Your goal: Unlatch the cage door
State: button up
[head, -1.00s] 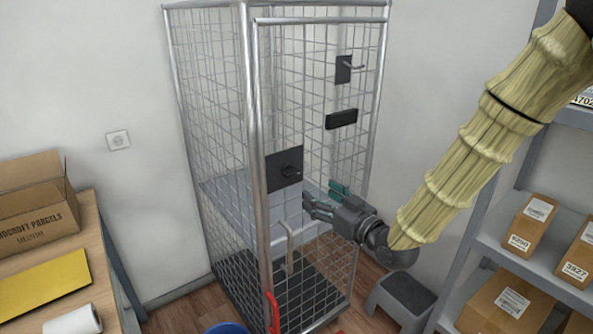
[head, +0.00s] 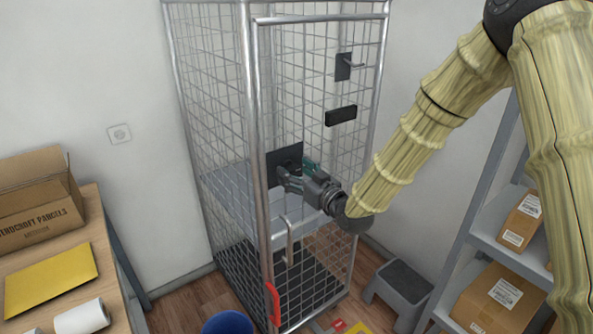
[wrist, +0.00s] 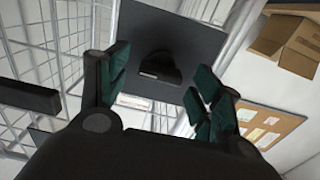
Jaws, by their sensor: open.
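The wire-mesh cage door (head: 318,20) stands upright in a grey metal frame and looks closed. A dark square latch plate (head: 283,154) sits near its left edge at mid height. In the wrist view the plate (wrist: 205,45) carries a rounded black latch knob (wrist: 157,62). My gripper (head: 287,172) is in front of the plate and partly hides the knob in the head view. In the wrist view my gripper (wrist: 157,80) is open, its green-padded fingers on either side of the knob. I cannot tell whether they touch it.
A grey step stool (head: 403,282) and parcel shelves stand right. A table with a carton (head: 40,212) stands left.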

jog(key=c, duration=1)
jog(key=shift+c, duration=0.2)
jog(key=shift+m, duration=0.3)
jog(key=m+b, duration=0.2)
jog(key=shift+f+m, duration=0.15)
jog(key=shift+m, duration=0.25)
jog(key=m+b, duration=0.3)
jog(key=m, duration=0.2)
jog(key=shift+w+d+m, duration=0.1)
jog(key=shift+m, duration=0.2)
jog(key=shift+m+b, duration=2.95)
jog(key=shift+m, duration=1.55)
